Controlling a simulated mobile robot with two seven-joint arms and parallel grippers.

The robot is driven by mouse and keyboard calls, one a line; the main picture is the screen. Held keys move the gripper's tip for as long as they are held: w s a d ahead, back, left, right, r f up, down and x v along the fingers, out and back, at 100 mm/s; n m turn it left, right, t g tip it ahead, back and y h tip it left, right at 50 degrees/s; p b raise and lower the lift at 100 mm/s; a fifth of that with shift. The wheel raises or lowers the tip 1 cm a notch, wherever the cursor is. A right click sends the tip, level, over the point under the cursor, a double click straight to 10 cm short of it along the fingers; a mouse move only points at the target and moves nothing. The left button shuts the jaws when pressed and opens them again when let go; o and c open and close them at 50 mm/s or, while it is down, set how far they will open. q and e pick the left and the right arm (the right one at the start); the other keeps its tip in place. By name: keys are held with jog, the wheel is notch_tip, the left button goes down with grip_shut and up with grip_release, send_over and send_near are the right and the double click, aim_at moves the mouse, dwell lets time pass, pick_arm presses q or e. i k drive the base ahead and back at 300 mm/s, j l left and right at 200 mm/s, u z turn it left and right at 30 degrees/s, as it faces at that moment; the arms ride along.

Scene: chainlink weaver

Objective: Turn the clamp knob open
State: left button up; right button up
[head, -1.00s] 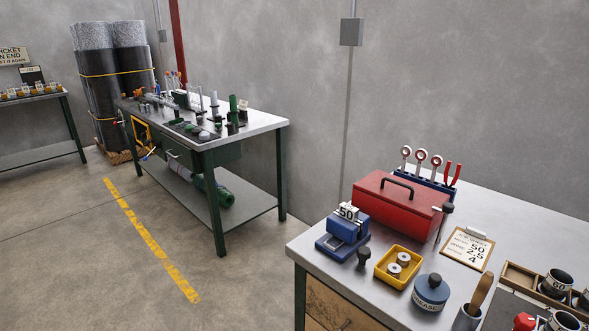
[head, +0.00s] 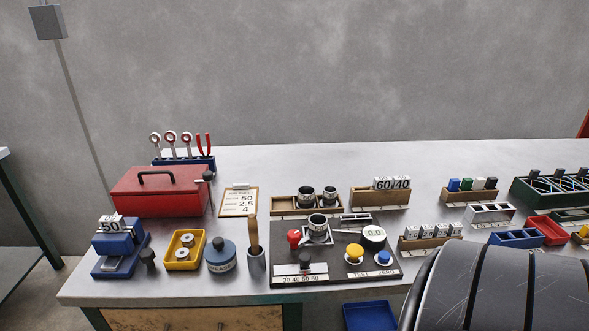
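Several knobs stand on the bench in the head view, and I cannot tell for sure which is the clamp knob. A red knob (head: 294,238) stands at the left of a dark board (head: 340,262), beside a dark cup (head: 317,226) on a small plate. Another black knob (head: 148,257) stands beside a blue fixture (head: 130,256) that carries a block marked 50. A yellow knob (head: 354,253) and a blue knob (head: 383,257) are at the board's right. Neither gripper is in view.
The grey bench (head: 290,158) backs onto a wall. A red toolbox (head: 165,196), yellow tray (head: 185,250), blue round container (head: 220,256) and clipboard (head: 239,203) are at left. Wooden racks (head: 378,198) and small bins (head: 548,230) stand right. The lower right bench is partly hidden.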

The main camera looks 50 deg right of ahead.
aim_at(293, 237)
jog(key=k+l+z, duration=0.1)
jog(key=z, duration=1.5)
jog(key=i+l, duration=0.05)
